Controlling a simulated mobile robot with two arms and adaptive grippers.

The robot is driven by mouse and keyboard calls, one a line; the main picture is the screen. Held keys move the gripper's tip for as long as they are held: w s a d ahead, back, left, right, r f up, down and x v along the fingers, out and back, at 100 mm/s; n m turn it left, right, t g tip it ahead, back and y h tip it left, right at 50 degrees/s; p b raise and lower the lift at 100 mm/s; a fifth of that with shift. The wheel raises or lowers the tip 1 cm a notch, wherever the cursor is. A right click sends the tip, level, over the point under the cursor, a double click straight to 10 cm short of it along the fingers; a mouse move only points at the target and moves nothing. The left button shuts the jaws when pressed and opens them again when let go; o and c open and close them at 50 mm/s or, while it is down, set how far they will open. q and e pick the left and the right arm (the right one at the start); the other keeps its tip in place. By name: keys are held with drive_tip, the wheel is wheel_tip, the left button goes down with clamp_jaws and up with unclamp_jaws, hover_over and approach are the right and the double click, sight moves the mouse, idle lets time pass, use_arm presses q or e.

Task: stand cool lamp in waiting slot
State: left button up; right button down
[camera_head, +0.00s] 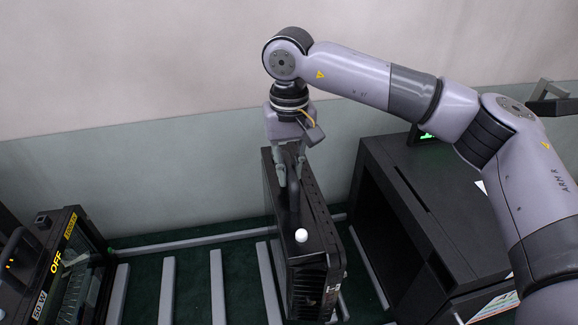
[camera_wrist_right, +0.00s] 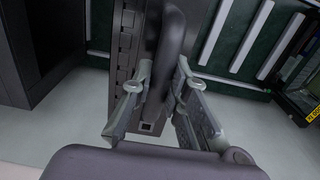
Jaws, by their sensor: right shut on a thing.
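The lamp (camera_head: 321,240) is a black box-shaped housing with a ribbed front, a white knob on top and a dark carrying handle (camera_head: 295,200). It is upright over the right part of the slotted rack (camera_head: 216,285); I cannot tell whether its base touches the rack. My right gripper (camera_head: 289,172) is shut on the handle from above. In the right wrist view, its two fingers (camera_wrist_right: 164,72) are on either side of the handle (camera_wrist_right: 172,45), with the lamp's housing (camera_wrist_right: 124,60) below. My left gripper is not in view.
A black unit (camera_head: 40,262) marked "OFF" and "50W" stands at the far left. Several pale rails with empty dark green gaps lie between it and the lamp. A black open-fronted cabinet (camera_head: 440,195) is close on the right, with a green-lit display (camera_head: 427,134) behind.

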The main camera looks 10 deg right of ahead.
sight(288, 189)
drive_tip(key=shift+w+f+b, duration=0.1)
drive_tip(key=shift+f+b, duration=0.85)
drive_tip(key=shift+f, duration=0.2)
drive_tip(key=shift+f+b, duration=0.5)
drive_tip(key=shift+f, duration=0.1)
drive_tip(key=shift+d, duration=0.15)
drive_tip(key=shift+d+f+b, duration=0.1)
drive_tip(key=shift+f+b, duration=0.4)
drive_tip(key=shift+b, duration=0.45)
idle(1.6)
